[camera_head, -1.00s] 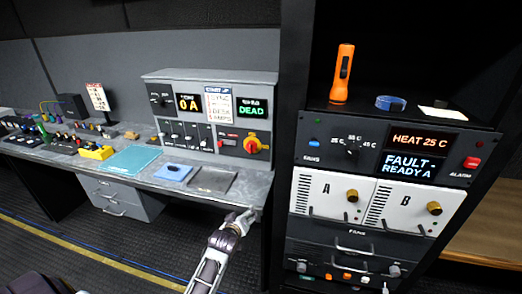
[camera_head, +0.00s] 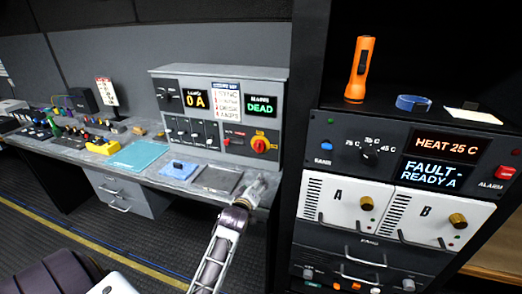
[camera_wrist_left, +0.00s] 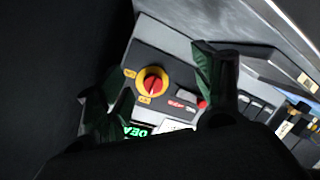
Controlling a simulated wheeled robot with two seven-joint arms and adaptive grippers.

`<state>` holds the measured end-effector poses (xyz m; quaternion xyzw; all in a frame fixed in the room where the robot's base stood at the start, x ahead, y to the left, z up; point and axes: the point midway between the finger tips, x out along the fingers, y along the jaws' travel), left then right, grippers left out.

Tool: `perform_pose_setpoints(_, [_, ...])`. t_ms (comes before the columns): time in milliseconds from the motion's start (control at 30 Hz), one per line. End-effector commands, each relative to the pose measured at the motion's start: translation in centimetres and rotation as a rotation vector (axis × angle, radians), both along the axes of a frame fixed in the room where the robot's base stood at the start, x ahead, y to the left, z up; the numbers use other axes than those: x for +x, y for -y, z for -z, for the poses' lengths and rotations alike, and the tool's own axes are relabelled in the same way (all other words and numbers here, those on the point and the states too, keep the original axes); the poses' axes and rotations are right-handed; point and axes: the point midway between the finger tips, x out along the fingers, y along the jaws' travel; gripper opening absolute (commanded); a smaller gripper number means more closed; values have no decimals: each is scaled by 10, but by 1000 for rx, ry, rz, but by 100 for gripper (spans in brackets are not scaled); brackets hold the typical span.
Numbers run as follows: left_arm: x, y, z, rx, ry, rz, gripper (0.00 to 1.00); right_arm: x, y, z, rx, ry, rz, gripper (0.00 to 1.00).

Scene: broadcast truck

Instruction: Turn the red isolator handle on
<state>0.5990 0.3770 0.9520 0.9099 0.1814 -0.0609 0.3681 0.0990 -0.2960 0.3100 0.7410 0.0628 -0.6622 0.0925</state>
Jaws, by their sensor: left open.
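The red isolator handle (camera_head: 260,145) sits on a yellow disc at the lower right of the grey desk panel (camera_head: 223,72). It also shows in the left wrist view (camera_wrist_left: 152,85), between my open fingers and beyond them, with nothing touching it. The green display (camera_head: 261,109) above it reads DEAD and the amber display (camera_head: 194,100) reads 0 A. My left gripper (camera_head: 262,184) is at the desk's right front edge, below and in front of the handle. It is open and empty in the left wrist view (camera_wrist_left: 160,98). My right gripper is out of view.
A dark rack (camera_head: 390,125) stands close to the right of my left arm, with an orange torch (camera_head: 359,70) on top. A dark mat (camera_head: 216,180), a blue pad (camera_head: 179,170) and a teal mat (camera_head: 137,155) lie on the desk.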

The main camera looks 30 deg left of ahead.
Motion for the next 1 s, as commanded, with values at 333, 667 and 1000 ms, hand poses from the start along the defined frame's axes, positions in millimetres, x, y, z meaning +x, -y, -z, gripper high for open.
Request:
perform_pose_setpoints(333, [14,-15,-23,-64,128,-43,68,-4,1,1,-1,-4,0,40])
perform_pose_setpoints(667, [27,-33,-53,-148,294,-82,68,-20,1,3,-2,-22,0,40])
perform_pose_setpoints(1000, [28,-34,-56,-156,311,-84,68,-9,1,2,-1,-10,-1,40])
